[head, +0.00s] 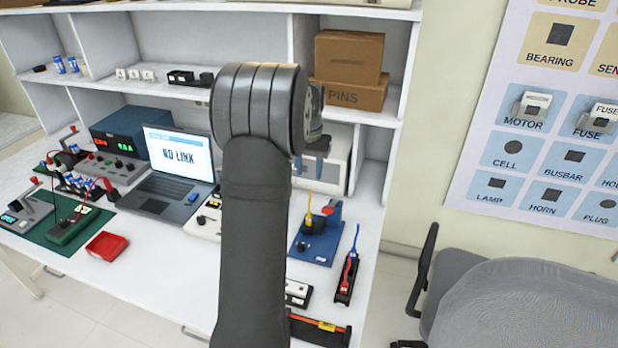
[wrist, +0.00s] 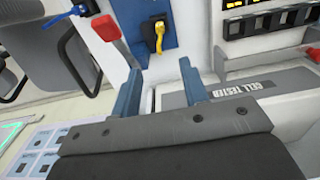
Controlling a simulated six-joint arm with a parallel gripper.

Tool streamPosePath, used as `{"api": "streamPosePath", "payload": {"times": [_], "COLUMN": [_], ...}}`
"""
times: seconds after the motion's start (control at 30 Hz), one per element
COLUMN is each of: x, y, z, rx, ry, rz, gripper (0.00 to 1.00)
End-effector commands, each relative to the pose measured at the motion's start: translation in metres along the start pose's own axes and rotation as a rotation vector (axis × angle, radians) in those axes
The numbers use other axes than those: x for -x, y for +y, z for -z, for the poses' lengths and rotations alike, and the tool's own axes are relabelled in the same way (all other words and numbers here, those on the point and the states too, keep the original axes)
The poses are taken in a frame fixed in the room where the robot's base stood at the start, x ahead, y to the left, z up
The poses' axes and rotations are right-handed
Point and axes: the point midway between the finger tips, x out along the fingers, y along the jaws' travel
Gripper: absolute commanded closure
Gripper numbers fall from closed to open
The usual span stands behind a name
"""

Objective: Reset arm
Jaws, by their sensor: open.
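My gripper (wrist: 158,82) shows in the wrist view with its two blue fingers spread apart and nothing between them. White bench surface shows between and beyond the fingers. The right finger appears in front of a grey device labelled CELL TESTER (wrist: 245,87); I cannot tell whether they touch. In the head view my dark arm rises through the middle of the picture, over the bench.
A laptop (head: 182,160) reading NO LINK stands left of my arm. A blue board (head: 318,237) with a yellow cable lies to its right, near a black strip (head: 346,278) with red and blue plugs. Shelves with boxes (head: 348,57) stand behind. A chair (head: 530,305) is at right.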

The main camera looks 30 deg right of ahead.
Motion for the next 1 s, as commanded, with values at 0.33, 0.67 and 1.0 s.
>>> {"api": "streamPosePath", "payload": {"times": [0.33,0.67,1.0], "x": [0.001,-0.035,-0.104], "y": [0.0,0.0,0.0], "z": [0.0,-0.001,-0.001], "rx": [0.0,0.0,0.0], "ry": [0.0,-0.004,-0.005], "rz": [0.0,-0.001,-0.001], "gripper": [0.59,0.59,0.59]}}
